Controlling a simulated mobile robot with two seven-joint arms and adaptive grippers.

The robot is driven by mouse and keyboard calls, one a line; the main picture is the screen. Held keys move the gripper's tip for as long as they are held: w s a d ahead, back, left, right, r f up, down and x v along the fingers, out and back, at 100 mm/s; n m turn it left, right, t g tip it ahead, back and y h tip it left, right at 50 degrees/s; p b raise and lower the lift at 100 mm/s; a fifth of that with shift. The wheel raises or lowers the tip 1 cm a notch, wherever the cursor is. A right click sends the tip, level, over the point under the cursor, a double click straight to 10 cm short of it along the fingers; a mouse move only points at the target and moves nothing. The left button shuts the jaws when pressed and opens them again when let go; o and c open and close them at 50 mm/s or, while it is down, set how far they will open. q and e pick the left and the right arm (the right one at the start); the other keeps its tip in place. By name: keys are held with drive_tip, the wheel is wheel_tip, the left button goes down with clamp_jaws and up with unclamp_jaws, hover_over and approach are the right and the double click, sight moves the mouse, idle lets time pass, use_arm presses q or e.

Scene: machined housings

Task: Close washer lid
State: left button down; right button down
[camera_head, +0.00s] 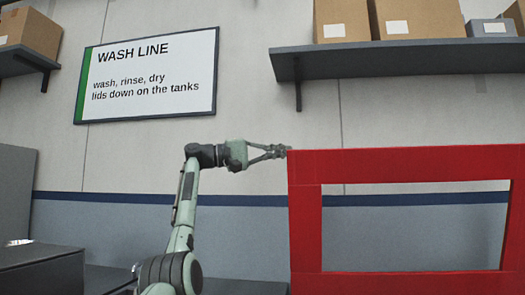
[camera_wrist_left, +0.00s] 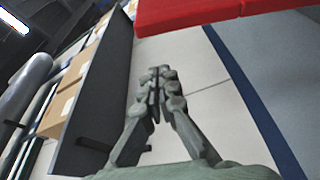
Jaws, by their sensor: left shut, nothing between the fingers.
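The washer lid (camera_head: 305,215) is a red frame around a rectangular opening. It stands raised, filling the right side of the head view, and its lower edge is close to the bottom of the picture. A red part of it also shows at the top of the left wrist view (camera_wrist_left: 190,14). My left gripper (camera_head: 284,151) is shut and empty, with its fingertips at the lid's upper left corner. In the left wrist view the closed fingertips (camera_wrist_left: 160,76) point toward the wall, below the red edge. I cannot tell whether they touch the lid. The washer body is not clearly visible.
A grey shelf (camera_head: 400,58) with cardboard boxes (camera_head: 341,18) hangs above the lid. Another shelf (camera_head: 22,62) is at the upper left, beside a wash line sign (camera_head: 148,76). Dark grey equipment (camera_head: 40,270) stands at the lower left. The wall between is bare.

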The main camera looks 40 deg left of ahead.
use_arm(q)
drive_tip(key=shift+s+d+f, duration=0.2)
drive_tip(key=shift+s+d, duration=0.05)
drive_tip(key=shift+s, duration=0.3)
drive_tip(key=shift+s+d+f, duration=0.2)
drive_tip(key=shift+s+d, duration=0.05)
drive_tip(key=shift+s, duration=0.35)
drive_tip(key=shift+s+d+f, duration=0.2)
drive_tip(key=shift+s+d, duration=0.05)
drive_tip(key=shift+s, duration=0.3)
use_arm(e)
drive_tip(key=shift+w+a+r, duration=0.1)
drive_tip(key=shift+w+r, duration=0.25)
drive_tip(key=shift+w, duration=0.05)
use_arm(q)
drive_tip(key=shift+f, duration=0.1)
